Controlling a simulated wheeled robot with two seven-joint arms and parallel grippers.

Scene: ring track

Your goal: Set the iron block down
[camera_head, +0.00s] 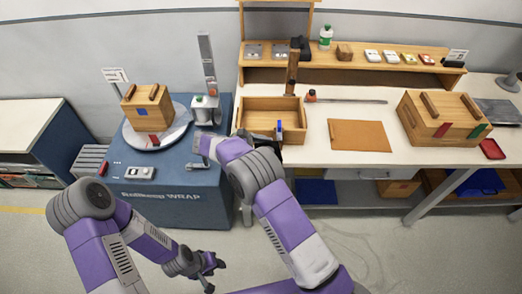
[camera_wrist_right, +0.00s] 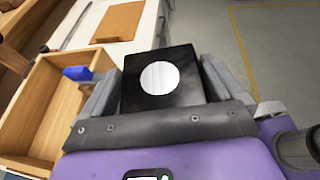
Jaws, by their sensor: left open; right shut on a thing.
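The iron block (camera_wrist_right: 130,96) is black with a round white disc on its face. It sits between the two grey fingers of my right gripper (camera_wrist_right: 160,85), which is shut on it. In the head view my right forearm hides most of that gripper, and I cannot make out the block there. The right gripper is beside the open wooden tray (camera_head: 254,103), near the front edge of the bench; the tray also shows at the left of the wrist view (camera_wrist_right: 48,110). My left gripper (camera_head: 207,272) is open and empty, low over the floor.
A brown board (camera_head: 359,135) lies on the bench right of the tray. A wooden box (camera_head: 428,120) stands farther right. Another wooden box (camera_head: 146,110) sits on the turntable of the blue wrapping machine (camera_head: 180,195) at left. Bare bench lies around the brown board.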

